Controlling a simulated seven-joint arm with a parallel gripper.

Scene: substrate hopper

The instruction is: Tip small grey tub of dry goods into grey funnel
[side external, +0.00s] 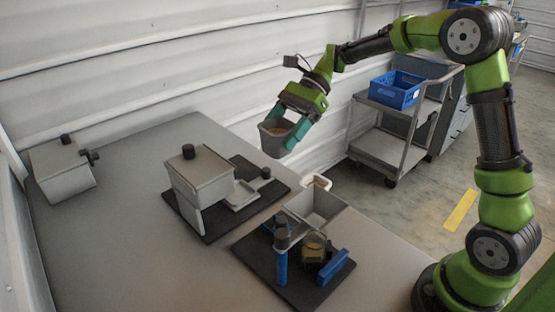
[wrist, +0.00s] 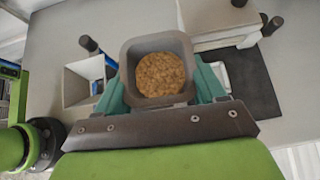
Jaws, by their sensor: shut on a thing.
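My gripper (side external: 286,124) is shut on the small grey tub (side external: 274,142), its teal fingers on two opposite sides. The tub is held in the air above the far side of the table, roughly upright. The wrist view shows the tub (wrist: 186,105) from above, with brown granular dry goods (wrist: 160,74) inside. The grey funnel (side external: 325,212) is a square, open-topped hopper on a black base with blue parts. In the side view it is lower and to the right of the tub; in the wrist view the funnel (wrist: 75,87) is left of the tub, apart from it.
A grey lidded box with a black knob (side external: 200,175) stands on a black mat left of the funnel. Another grey box (side external: 62,172) is at the far left. A cart with a blue crate (side external: 396,90) stands beyond the table.

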